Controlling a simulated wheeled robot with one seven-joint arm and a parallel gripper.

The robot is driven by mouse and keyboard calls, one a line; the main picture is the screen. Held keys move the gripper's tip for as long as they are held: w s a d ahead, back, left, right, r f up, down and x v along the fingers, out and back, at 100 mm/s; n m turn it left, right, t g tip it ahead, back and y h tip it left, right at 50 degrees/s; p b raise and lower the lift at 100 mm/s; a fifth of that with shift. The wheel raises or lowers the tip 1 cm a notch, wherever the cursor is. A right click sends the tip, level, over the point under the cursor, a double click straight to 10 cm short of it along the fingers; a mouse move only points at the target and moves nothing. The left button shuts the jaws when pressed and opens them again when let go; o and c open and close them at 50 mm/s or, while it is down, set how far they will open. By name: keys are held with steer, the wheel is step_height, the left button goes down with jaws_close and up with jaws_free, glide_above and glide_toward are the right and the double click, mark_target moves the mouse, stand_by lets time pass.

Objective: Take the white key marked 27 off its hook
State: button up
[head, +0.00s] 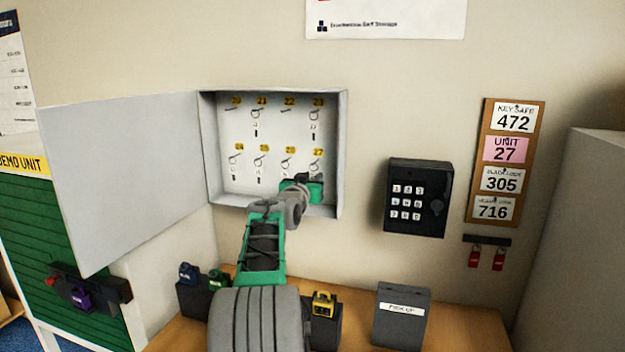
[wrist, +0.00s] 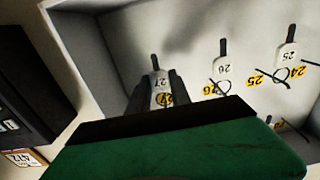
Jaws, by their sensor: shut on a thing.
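The white key marked 27 (wrist: 158,79) is between the two dark fingers of my gripper (wrist: 159,88) in the wrist view, and the fingers are shut on it. Its yellow 27 label shows right by it. Whether its ring still sits on the hook is hidden by the fingers. In the head view my gripper (head: 306,180) is at the lower right of the open key cabinet (head: 341,130), just below the yellow 27 label (head: 318,152), and it covers the key there.
White keys 26 (wrist: 224,69) and 25 (wrist: 288,56) hang beside it. The cabinet door (head: 130,170) stands open to the left. A black keypad box (head: 418,197) is on the wall to the right. Padlocks on stands and a pick-up box (head: 401,325) are on the bench below.

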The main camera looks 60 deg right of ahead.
steer(key=shift+r, duration=0.15)
steer(key=shift+a+r, duration=0.2)
steer(key=shift+r, duration=0.15)
steer(key=shift+b, duration=0.3)
steer(key=a+b, duration=0.1)
steer(key=b, duration=0.1)
steer(key=a+b, duration=0.1)
steer(key=shift+s+a+f, duration=0.2)
steer(key=shift+s+a, duration=0.05)
steer(key=shift+a, duration=0.1)
steer(key=shift+s+a+r+b, duration=0.1)
steer(key=shift+s+a+b, duration=0.05)
steer(key=shift+a+b, duration=0.75)
steer(key=shift+s+a+r+b, duration=0.1)
steer(key=shift+s+a+b, duration=0.05)
steer(key=shift+a+b, duration=0.75)
steer(key=shift+s+a+b, duration=0.15)
steer(key=shift+a+b, duration=0.6)
steer(key=shift+a, duration=0.3)
